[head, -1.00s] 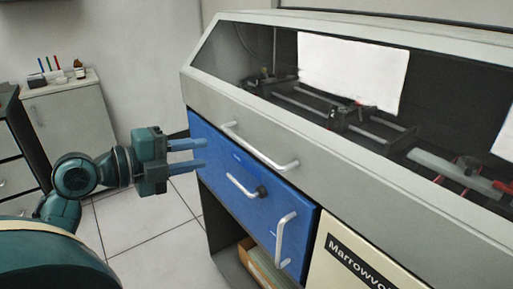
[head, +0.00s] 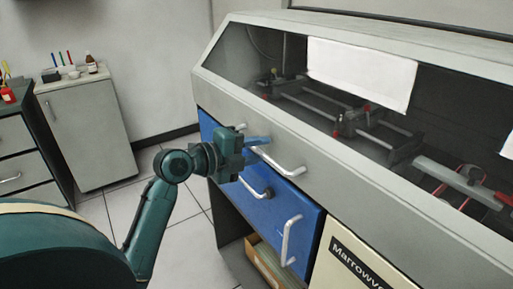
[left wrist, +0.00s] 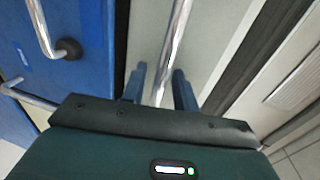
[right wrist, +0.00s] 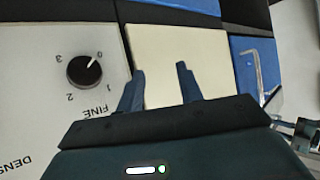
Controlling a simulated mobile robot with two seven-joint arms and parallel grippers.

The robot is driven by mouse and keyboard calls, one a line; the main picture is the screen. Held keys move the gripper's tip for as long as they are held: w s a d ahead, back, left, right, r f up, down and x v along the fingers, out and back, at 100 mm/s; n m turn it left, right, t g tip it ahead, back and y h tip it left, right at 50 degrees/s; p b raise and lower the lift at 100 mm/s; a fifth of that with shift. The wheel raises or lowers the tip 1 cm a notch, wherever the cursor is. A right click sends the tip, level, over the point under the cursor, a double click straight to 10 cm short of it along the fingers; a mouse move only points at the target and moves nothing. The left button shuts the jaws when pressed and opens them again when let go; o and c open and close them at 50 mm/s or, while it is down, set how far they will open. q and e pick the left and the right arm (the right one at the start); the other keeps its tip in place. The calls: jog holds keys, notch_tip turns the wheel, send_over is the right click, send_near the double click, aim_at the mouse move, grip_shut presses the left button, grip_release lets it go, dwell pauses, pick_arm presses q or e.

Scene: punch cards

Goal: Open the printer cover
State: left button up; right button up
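The printer cover (head: 325,140) is a long grey panel with dark windows along the top of the machine, and it is down. Its pale bar handle (head: 285,163) is on the cover's lower front. My left gripper (head: 260,143) is at the left end of this handle. In the left wrist view the handle bar (left wrist: 178,35) runs between the two fingers of my left gripper (left wrist: 160,85), which stand apart with a gap on each side. My right gripper (right wrist: 158,82) is open and empty, facing a cream panel; it is outside the head view.
A blue front (head: 293,205) with its own handles lies under the cover, beside a cream panel (head: 345,262). The right wrist view shows a dark dial (right wrist: 85,70) on a pale panel. A grey cabinet (head: 90,135) stands at the far left, with open floor between.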

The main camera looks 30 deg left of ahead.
pick_arm(q)
grip_shut()
dwell(0.3)
dwell(0.3)
